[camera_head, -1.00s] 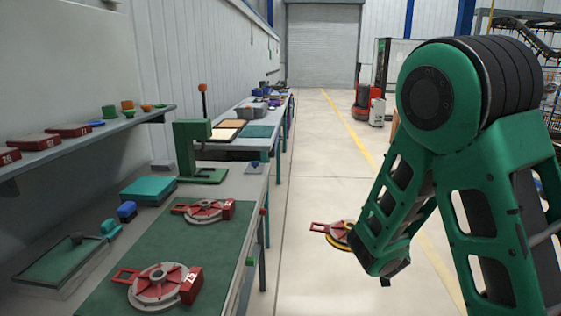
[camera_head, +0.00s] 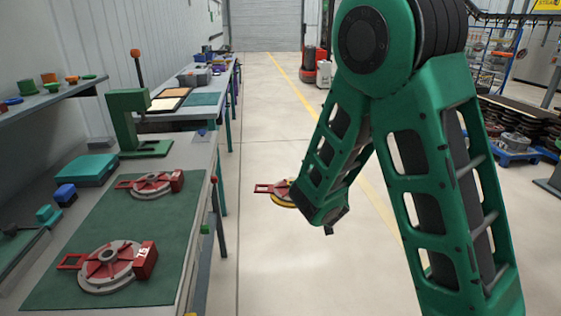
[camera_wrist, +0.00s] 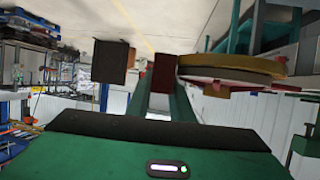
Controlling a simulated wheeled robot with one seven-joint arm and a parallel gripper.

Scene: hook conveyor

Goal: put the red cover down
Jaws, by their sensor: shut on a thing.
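The red cover (camera_head: 277,191) is a round disc with a yellow rim and a red looped handle. It hangs in the air over the aisle floor, right of the bench, partly hidden by my green arm. In the wrist view its yellow and grey disc (camera_wrist: 232,72) is at upper right, with a red block (camera_wrist: 162,73) beside it. My gripper (camera_wrist: 160,84) is shut on the cover at that red block; the exact contact is hard to see. My arm mostly hides the gripper in the head view.
Two similar red-and-grey covers lie on the bench's green mat (camera_head: 118,217), one near (camera_head: 108,266) and one farther back (camera_head: 151,186). A green press (camera_head: 132,122), teal box (camera_head: 87,170) and blue box (camera_head: 65,193) stand nearby. The aisle floor (camera_head: 262,120) is clear.

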